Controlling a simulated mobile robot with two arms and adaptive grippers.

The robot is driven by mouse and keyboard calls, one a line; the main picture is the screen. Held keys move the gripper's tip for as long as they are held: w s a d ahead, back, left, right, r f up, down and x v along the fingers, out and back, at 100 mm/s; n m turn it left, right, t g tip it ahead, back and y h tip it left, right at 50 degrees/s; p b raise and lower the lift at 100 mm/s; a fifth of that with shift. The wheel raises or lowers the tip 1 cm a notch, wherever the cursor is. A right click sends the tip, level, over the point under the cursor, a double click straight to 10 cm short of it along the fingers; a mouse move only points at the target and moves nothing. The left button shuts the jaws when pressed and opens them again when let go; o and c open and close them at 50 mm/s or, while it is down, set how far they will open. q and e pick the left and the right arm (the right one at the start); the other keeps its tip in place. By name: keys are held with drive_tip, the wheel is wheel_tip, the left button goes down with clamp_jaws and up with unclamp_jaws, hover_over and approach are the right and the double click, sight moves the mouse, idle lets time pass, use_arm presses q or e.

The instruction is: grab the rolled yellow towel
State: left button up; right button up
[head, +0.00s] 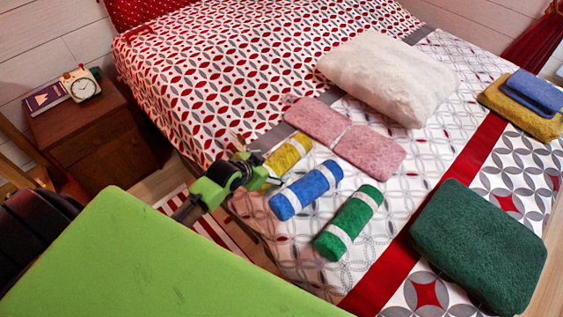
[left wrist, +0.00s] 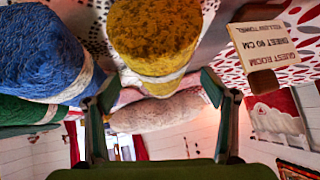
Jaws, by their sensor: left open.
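The rolled yellow towel (head: 290,154) with a pale band lies near the edge of the bed, left of the blue roll. My left gripper (head: 252,168) is open at the towel's near end and covers part of that end. In the left wrist view the towel (left wrist: 153,32) shows large, its rounded end and pale band above and between the open fingers (left wrist: 158,98). I cannot tell whether the fingers touch it. My right gripper is not in view.
A rolled blue towel (head: 306,190) and a rolled green towel (head: 349,222) lie to the right. Folded pink towels (head: 335,130) and a white pillow (head: 388,75) lie behind. A lettered tag (left wrist: 265,45) stands close by in the left wrist view. A nightstand (head: 95,139) is left.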

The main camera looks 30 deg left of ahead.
use_arm(q)
drive_tip(key=shift+x, duration=3.05)
drive_tip(key=shift+w+r, duration=0.15)
drive_tip(key=c, duration=1.3)
